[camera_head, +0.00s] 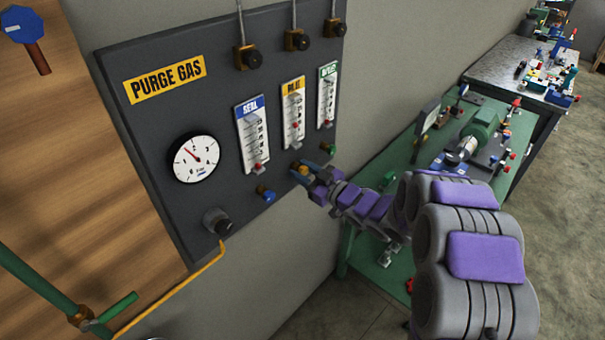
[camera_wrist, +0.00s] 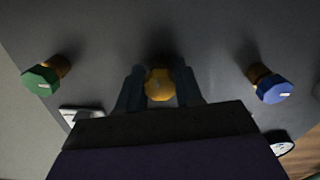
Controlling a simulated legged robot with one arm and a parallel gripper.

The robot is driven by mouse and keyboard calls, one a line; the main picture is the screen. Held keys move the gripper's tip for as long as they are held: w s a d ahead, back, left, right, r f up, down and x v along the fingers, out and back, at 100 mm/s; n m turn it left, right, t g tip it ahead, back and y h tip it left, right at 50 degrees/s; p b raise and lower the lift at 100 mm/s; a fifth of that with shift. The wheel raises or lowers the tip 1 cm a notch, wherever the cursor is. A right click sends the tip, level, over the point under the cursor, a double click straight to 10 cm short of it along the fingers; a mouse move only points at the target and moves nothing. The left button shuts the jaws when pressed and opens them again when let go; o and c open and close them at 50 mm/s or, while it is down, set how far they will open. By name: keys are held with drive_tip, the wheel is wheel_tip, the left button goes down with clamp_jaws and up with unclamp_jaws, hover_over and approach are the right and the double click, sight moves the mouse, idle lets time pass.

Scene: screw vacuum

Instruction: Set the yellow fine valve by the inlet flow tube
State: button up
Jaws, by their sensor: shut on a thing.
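The yellow fine valve (camera_head: 303,170) sits on the dark purge gas panel below the middle flow tube (camera_head: 293,115), which has a yellow label and a red float low in it. This label reads partly and I cannot make out every letter. My gripper (camera_head: 306,173) is at the yellow valve. In the wrist view the two fingers stand on either side of the yellow knob (camera_wrist: 159,85), shut on it.
A blue valve (camera_head: 266,195) and a green valve (camera_head: 328,149) flank the yellow one. A blue-labelled tube (camera_head: 252,135) and a green-labelled tube (camera_head: 327,97) hang above them. A round gauge (camera_head: 194,159) is at left. A green bench (camera_head: 383,160) stands at right.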

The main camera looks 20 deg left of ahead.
drive_tip(key=shift+f, duration=0.15)
drive_tip(key=o, duration=1)
drive_tip(key=shift+d, duration=0.1)
drive_tip(key=p+v, duration=0.2)
drive_tip(key=v, duration=1.5)
drive_tip(key=shift+d, duration=0.15)
